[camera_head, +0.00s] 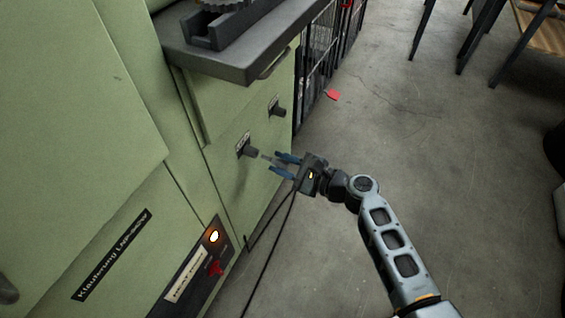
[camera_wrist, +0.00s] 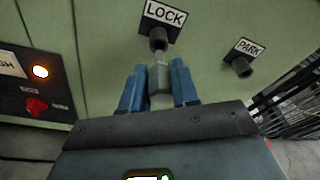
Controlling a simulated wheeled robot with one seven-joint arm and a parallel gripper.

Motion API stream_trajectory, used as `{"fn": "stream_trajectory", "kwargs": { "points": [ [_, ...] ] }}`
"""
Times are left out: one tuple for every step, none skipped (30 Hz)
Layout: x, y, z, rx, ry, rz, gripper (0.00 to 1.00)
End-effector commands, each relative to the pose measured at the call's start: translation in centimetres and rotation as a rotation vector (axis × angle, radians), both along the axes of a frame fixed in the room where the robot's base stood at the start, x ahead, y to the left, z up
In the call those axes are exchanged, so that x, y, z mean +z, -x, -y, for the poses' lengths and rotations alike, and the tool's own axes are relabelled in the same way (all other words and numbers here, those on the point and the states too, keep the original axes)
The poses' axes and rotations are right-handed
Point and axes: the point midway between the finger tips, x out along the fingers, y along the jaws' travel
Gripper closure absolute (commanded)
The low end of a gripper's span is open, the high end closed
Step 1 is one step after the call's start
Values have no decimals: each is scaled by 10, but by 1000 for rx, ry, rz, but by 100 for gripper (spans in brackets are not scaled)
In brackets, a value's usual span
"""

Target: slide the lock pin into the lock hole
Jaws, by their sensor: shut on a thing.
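My gripper (camera_head: 283,165) is in front of the green cabinet's side panel. In the wrist view its two blue fingers (camera_wrist: 158,85) are closed on a grey lock pin (camera_wrist: 160,82). The pin also shows as a thin tip (camera_head: 267,157) in the head view, pointing at the panel. The lock hole is a dark round socket (camera_wrist: 158,40) below a LOCK label (camera_wrist: 164,14); it also shows in the head view (camera_head: 249,150). The pin's tip is right by the socket's mouth, roughly in line with it. I cannot tell whether they touch.
A second dark socket (camera_wrist: 242,67) under a PARK label (camera_wrist: 249,46) sits to the right. A panel with a lit orange lamp (camera_head: 214,236) and a red knob (camera_head: 216,268) is at lower left. A grey ledge (camera_head: 240,66) juts out above. Open floor lies right.

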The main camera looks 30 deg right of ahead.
Motion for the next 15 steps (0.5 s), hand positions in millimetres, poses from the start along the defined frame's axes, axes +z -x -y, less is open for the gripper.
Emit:
{"fn": "stream_trajectory", "kwargs": {
  "points": [
    [0, 0, 0, 0, 0, 0, 100],
    [0, 0, 0, 0, 0, 0, 100],
    [0, 0, 0, 0, 0, 0, 100],
    [0, -1, 0, 0, 0, 0, 100],
    [0, -1, -1, 0, 0, 0, 100],
    [0, -2, -1, 1, -1, 1, 100],
    [0, -2, -1, 1, -1, 1, 100],
    [0, -2, -2, 1, -1, 1, 100],
    [0, -3, -2, 1, 0, 0, 100],
    [0, -4, -3, 1, 0, 0, 100],
    [0, -4, -3, 1, 0, 0, 100],
    [0, -5, -4, 1, 0, 0, 100],
    [0, -6, -4, 1, 0, 0, 100],
    [0, -6, -5, 1, 0, 0, 100],
    [0, -7, -5, 1, 0, 0, 100]
  ]
}}
